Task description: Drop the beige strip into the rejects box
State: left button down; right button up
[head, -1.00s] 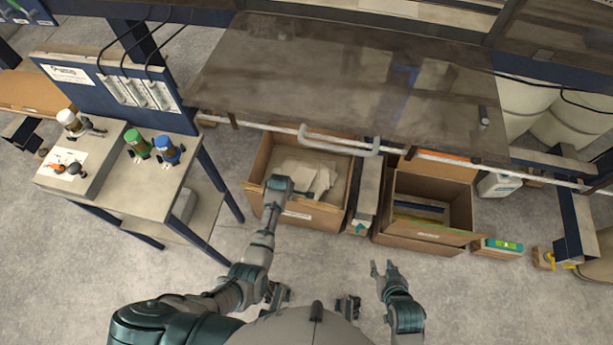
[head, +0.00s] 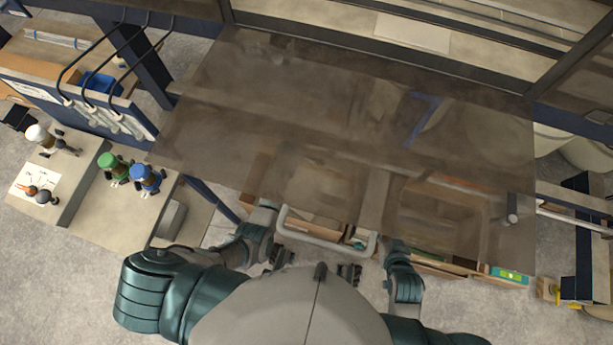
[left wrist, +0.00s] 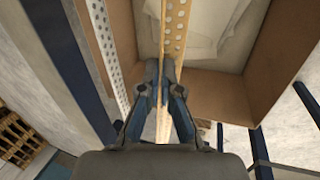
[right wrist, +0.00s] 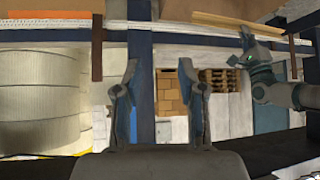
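Pale flat pieces (left wrist: 215,30) lie in that box. My right gripper (right wrist: 163,75) is open and empty, facing away from the boxes.
The dark tabletop (head: 330,120) with its grey handle (head: 325,238) overhangs the boxes. A second box (head: 440,215) stands to the right. A white perforated rail (left wrist: 103,40) runs close left of my left gripper.

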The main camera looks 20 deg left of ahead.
pick_arm(q)
notch_tip(320, 180, down, 3)
jog(key=shift+r+b, duration=0.1)
jog(key=shift+b, duration=1.05)
notch_tip(320, 180, down, 3)
jog(key=b, duration=0.3)
pick_arm(e)
jog(key=w+a+r+t+y, duration=0.3)
jog(key=w+r+t, duration=0.4)
jog(key=r+t, duration=0.3)
jog(key=shift+a+r+t, duration=0.3)
jog(key=shift+a+r, duration=0.05)
jog(key=shift+r, duration=0.55)
pick_arm(q)
jog(key=shift+r, duration=0.1)
jog(key=c, duration=1.2)
grip_release()
jog(key=shift+c, duration=0.2)
pick_arm(e)
jog(key=shift+w, duration=0.1)
